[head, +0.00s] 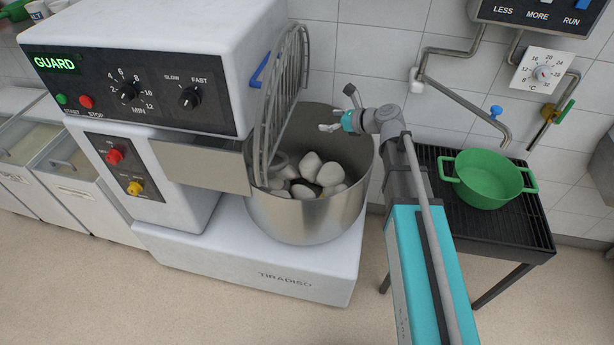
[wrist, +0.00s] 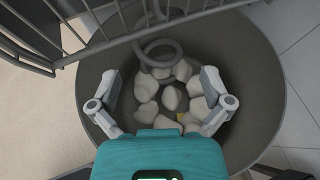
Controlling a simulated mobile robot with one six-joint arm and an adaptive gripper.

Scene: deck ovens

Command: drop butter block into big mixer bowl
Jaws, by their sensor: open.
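The big mixer bowl (head: 310,220) is a steel bowl on the white mixer, and its wide rim (wrist: 262,85) surrounds my gripper in the wrist view. Several pale lumps (head: 322,175) lie inside it, around a spiral hook (wrist: 160,52). A small yellow patch (wrist: 181,117) shows among the lumps, mostly hidden; it may be the butter block. My gripper (wrist: 160,85) is open, with nothing between its spread fingers. In the head view my gripper (head: 326,127) is over the bowl's right side, near the back rim.
A raised wire guard (head: 285,95) stands over the bowl's left side, close to my gripper in the wrist view (wrist: 100,35). A green pot (head: 490,180) stands on a black rack (head: 525,235) at right. Taps and a tiled wall are behind.

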